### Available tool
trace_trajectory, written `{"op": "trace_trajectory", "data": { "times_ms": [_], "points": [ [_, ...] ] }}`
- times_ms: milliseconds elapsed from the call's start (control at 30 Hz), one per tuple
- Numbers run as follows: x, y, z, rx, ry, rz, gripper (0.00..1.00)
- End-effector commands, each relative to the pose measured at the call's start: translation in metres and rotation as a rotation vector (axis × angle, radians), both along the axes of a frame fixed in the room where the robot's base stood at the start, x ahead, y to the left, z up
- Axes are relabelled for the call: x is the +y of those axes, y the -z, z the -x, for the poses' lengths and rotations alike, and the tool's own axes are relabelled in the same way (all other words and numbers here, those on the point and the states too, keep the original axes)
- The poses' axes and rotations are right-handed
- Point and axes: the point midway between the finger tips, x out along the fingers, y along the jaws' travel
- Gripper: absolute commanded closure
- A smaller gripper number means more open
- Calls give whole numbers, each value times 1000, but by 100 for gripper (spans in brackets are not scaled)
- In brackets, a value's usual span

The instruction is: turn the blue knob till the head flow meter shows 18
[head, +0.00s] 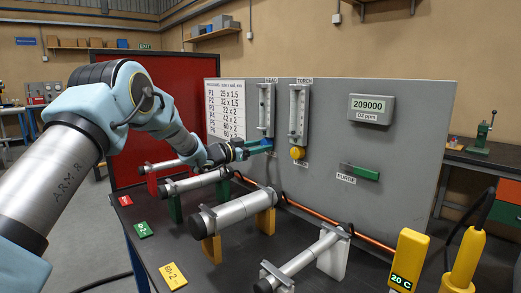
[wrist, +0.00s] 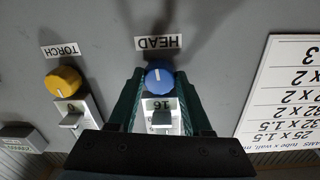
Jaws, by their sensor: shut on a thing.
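The blue knob (wrist: 158,77) sits on the grey panel by the HEAD label, in the middle of the wrist view, its white line pointing roughly up and down in the picture. My gripper (wrist: 157,84) has its green fingers on both sides of the knob, shut on it. In the head view my gripper (head: 262,147) reaches the panel below the head flow meter (head: 266,108) and mostly hides the knob. The meter's float is too small to read in the head view.
The yellow torch knob (head: 297,153) and torch meter (head: 299,112) are just right. A 209000 ppm display (head: 371,108) and green purge handle (head: 361,173) are farther right. Clamped metal tubes (head: 232,212) stand below my arm. A red screen (head: 151,125) is behind it.

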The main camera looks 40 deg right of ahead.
Motion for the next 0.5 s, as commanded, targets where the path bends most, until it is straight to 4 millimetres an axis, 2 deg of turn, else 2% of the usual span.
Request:
{"op": "trace_trajectory", "data": {
  "times_ms": [100, 300, 500],
  "points": [
    [0, 7, 0, -101, 1, 9, 100],
    [0, 5, -1, -273, 1, 18, 100],
    [0, 1, -1, -348, 0, 22, 100]
  ]
}}
